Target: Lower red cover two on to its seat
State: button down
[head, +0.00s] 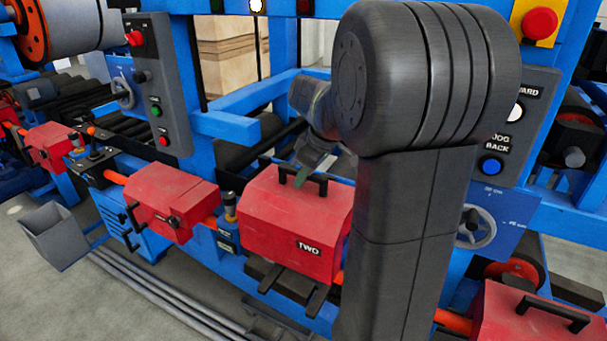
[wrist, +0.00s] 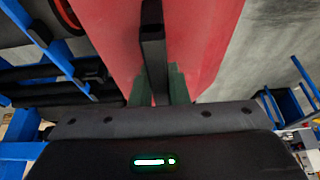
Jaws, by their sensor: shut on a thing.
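Red cover two (head: 285,225), a faceted red box labelled TWO, is in the middle of the head view. It has a black handle (head: 318,181) on top. My gripper (head: 301,179) reaches down from behind my arm and is shut on this handle. In the wrist view the green fingers (wrist: 158,88) stand either side of the black handle (wrist: 153,45), with the red cover (wrist: 205,40) below. Dark brackets (head: 289,283) show under the cover's lower edge. I cannot tell whether the cover touches its seat, which is mostly hidden.
Another red cover (head: 165,208) stands left on the orange shaft (head: 211,222); one more (head: 515,318) is at lower right. A control box (head: 158,85) and a button panel (head: 508,125) flank the machine. A grey bin (head: 55,237) and long rails (head: 165,300) lie in front.

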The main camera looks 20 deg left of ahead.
aim_at(327, 184)
notch_tip(327, 184, down, 14)
jog(key=b, duration=1)
jog(key=shift+f, duration=0.2)
dwell(1.0)
jog(key=shift+f+b, duration=0.4)
jog(key=shift+b, duration=0.15)
dwell(1.0)
jog(key=c, duration=1.3)
grip_release()
jog(key=p+v, duration=0.1)
jog(key=v, duration=1.3)
jog(key=shift+s+d+f, duration=0.1)
jog(key=shift+p, duration=0.3)
notch_tip(327, 184, up, 8)
jog(key=p, duration=0.6)
jog(key=shift+p, duration=0.4)
